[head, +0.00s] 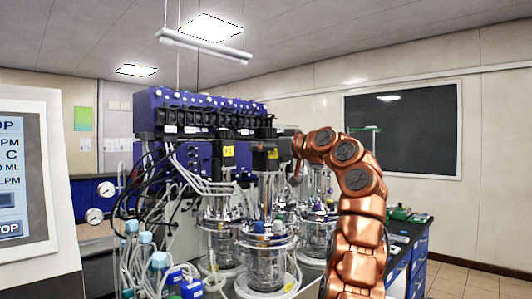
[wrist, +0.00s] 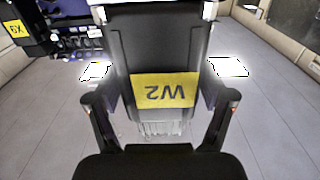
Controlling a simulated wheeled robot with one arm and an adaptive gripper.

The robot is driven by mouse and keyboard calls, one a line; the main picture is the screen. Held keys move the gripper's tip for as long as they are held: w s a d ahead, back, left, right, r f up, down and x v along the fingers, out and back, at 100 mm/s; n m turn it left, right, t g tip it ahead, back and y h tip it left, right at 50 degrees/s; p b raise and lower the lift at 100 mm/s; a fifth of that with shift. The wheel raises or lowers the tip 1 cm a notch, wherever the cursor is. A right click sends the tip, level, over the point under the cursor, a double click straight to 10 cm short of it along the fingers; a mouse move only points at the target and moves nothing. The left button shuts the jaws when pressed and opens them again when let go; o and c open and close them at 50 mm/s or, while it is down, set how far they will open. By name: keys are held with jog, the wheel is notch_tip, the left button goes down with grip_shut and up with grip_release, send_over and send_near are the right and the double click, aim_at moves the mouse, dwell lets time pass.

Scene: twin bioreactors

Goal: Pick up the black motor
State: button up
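A black motor (wrist: 158,50) with a yellow label, upside down and reading W2, fills the middle of the wrist view. My gripper (wrist: 160,95) has one finger on each side of it. The pads lie very near or against its sides, and I cannot tell whether they press on it. In the head view, a black motor (head: 265,157) sits on top of the front glass vessel (head: 268,240), with my copper arm reaching in from the right behind it. My fingertips are hidden there.
Another black motor (head: 228,152) with a yellow label stands just left. A blue pump rack (head: 190,115) with black cables and tubes is behind. More glass vessels (head: 318,220) stand close by. A monitor (head: 35,190) is at left.

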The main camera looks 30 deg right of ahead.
grip_shut()
dwell(0.5)
jog(key=shift+r, duration=0.2)
